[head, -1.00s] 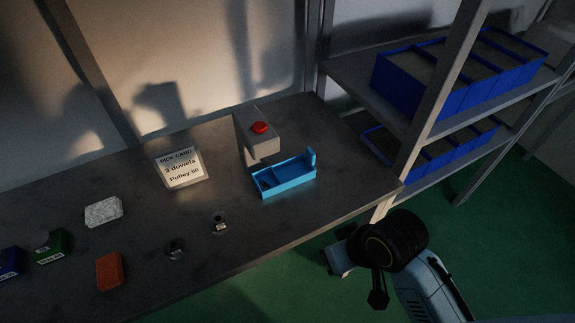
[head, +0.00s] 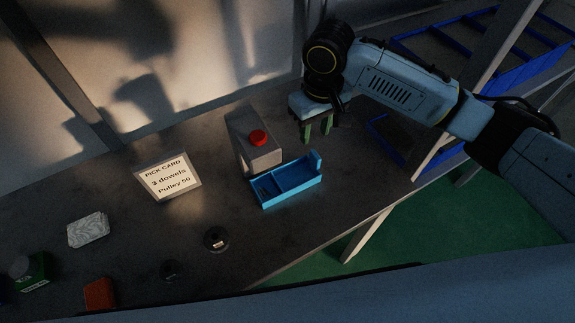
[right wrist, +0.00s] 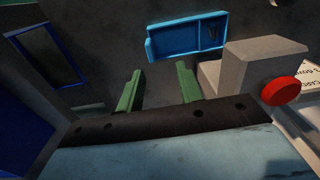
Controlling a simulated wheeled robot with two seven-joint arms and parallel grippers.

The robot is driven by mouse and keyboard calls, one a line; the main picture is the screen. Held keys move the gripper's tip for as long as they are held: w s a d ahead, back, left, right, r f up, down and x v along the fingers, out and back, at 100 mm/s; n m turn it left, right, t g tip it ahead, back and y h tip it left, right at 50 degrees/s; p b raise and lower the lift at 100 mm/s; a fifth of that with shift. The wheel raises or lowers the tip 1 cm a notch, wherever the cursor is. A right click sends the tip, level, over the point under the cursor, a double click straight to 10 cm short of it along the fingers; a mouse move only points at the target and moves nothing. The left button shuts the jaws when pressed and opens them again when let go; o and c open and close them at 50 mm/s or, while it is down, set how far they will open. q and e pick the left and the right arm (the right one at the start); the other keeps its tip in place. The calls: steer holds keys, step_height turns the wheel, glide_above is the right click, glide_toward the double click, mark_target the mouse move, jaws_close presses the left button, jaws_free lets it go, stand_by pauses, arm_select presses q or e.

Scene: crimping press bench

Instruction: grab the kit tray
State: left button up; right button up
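The kit tray (head: 287,184) is a light blue, open box with compartments and a raised tab at its right end. It sits on the dark bench in front of the grey press. Small dark pieces lie in its left compartment. My right gripper (head: 318,130) hangs above the bench, behind and to the right of the tray. Its green fingers are apart with nothing between them. In the right wrist view the tray (right wrist: 187,36) lies beyond the open fingertips (right wrist: 158,80), not touching them. My left gripper is not in view.
The grey press (head: 253,141) with a red button (head: 258,138) stands just behind the tray. A pick card (head: 167,177) stands to the left. Round pulleys (head: 216,240), a white block (head: 88,230) and a red box (head: 100,293) lie on the bench. A shelf with blue bins (head: 480,62) is at right.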

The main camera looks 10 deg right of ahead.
steer(key=w, duration=0.1)
glide_above(316, 154)
steer(key=f, duration=0.6)
steer(key=shift+s+a+f, duration=0.25)
steer(key=shift+s+f, duration=0.05)
steer(key=shift+w+d+f, duration=0.1)
steer(key=shift+w+f, duration=0.05)
steer(key=shift+f, duration=1.3)
steer(key=shift+w+d+f, duration=0.1)
steer(key=shift+f, duration=1.35)
jaws_close()
